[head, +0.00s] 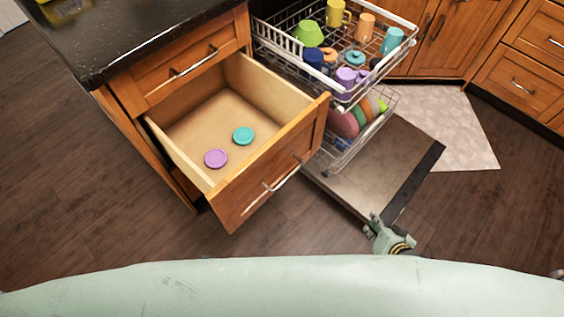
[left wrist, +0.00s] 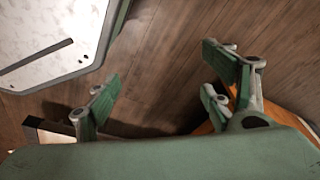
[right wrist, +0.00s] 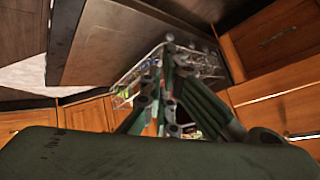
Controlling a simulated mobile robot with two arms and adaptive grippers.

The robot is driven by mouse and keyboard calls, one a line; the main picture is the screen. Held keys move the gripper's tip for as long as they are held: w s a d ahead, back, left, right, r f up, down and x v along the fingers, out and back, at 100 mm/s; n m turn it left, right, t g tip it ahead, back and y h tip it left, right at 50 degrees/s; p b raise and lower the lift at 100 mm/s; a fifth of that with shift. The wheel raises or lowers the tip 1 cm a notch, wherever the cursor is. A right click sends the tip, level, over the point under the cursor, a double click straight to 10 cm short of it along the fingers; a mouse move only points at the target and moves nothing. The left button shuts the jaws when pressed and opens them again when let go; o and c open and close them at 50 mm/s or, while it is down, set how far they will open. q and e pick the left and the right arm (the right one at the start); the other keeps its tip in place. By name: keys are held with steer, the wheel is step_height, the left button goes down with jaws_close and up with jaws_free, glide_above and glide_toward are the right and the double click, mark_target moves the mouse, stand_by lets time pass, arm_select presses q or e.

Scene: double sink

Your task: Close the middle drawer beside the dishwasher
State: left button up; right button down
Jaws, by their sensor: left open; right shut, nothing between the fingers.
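The middle drawer (head: 262,172) stands pulled out below a shut top drawer (head: 190,65) in the head view. Its wooden front has a bar handle (head: 283,175). A purple disc (head: 215,158) and a teal disc (head: 243,135) lie inside it. My right gripper (head: 373,222) is near the outer edge of the dishwasher door, to the right of the drawer front and apart from it. The right wrist view shows its fingers (right wrist: 168,72) together and empty. My left gripper (left wrist: 160,70) is open and empty in the left wrist view, and I cannot make it out in the head view.
The dishwasher door (head: 385,165) is folded down right of the drawer. Its upper rack (head: 275,45) and lower rack (head: 385,100) are pulled out with dishes. A dark counter (head: 110,40) is above the drawers. Bare wood floor (head: 90,190) lies at the left.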

steer(key=w+a+r+m+t+y+b, duration=0.25)
steer(key=w+a+r, duration=0.2)
steer(key=r, duration=0.25)
steer(key=m+t+y+b, duration=0.1)
steer(key=m+y+b, duration=0.2)
steer(key=y+b, duration=0.6)
glide_toward(273, 146)
steer(key=shift+h, duration=0.25)
steer(key=b+x, duration=0.1)
steer(key=x, duration=0.6)
steer(key=shift+r, duration=0.15)
arm_select(q)
steer(key=w+r+t, duration=0.1)
steer(key=w+r, duration=0.2)
steer(key=r, duration=1.2)
steer(key=shift+w+r+t, duration=0.3)
steer(key=shift+w+r, duration=0.1)
steer(key=shift+d, duration=0.1)
arm_select(e)
steer(key=shift+a, duration=0.1)
